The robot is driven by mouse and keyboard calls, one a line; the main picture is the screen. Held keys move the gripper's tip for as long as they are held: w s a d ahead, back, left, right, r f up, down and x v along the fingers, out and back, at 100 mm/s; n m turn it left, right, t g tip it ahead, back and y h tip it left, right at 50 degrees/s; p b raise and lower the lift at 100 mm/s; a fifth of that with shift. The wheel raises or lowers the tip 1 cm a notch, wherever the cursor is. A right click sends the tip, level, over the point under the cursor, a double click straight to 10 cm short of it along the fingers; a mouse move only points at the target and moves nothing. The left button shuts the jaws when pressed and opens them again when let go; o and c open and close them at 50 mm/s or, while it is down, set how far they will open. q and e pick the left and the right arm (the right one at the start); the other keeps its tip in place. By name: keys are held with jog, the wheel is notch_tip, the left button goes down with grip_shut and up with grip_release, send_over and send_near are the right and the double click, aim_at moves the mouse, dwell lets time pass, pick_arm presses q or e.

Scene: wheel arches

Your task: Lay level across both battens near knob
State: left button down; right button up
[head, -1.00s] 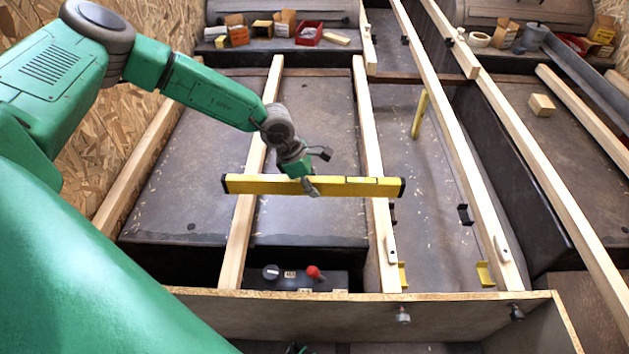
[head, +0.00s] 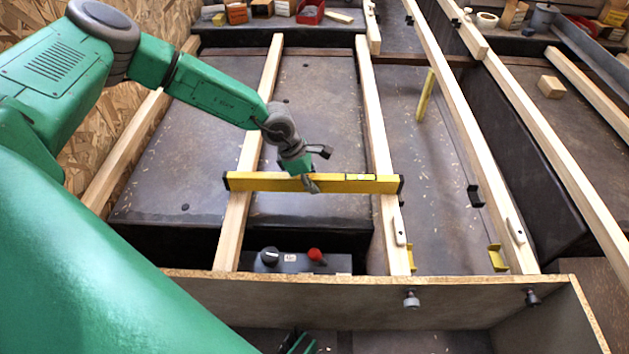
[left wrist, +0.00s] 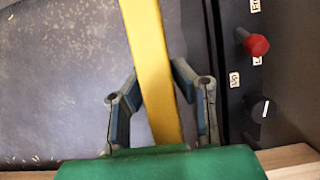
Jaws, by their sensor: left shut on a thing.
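The yellow level (head: 270,182) has black end caps. In the head view it lies crosswise over the left batten (head: 250,150) and the right batten (head: 377,130), its ends passing both. I cannot tell whether it touches them. My left gripper (head: 308,181) is shut on the level near its middle. The wrist view shows the level (left wrist: 152,60) running between the fingers (left wrist: 160,100). A black knob (head: 269,256) and a red knob (head: 316,254) sit on a dark box in front of the level. A dark and green part at the bottom edge may be my right gripper (head: 299,344), mostly cut off.
A wooden front panel (head: 330,300) crosses below the knobs. Another long batten (head: 470,130) runs to the right, with black and yellow brackets beside it. Boxes and a red tray (head: 310,12) stand at the back. The battens beyond the level are clear.

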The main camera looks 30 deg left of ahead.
pick_arm(q)
jog(key=shift+d, duration=0.15)
dwell(0.3)
jog(key=c, duration=1.3)
grip_release()
jog(key=shift+o, duration=0.2)
jog(key=shift+s, duration=0.1)
jog(key=shift+a+r, duration=0.35)
jog(key=shift+r, duration=0.1)
jog(key=v, duration=1.1)
jog(key=shift+f, duration=0.1)
jog(key=shift+s, duration=0.1)
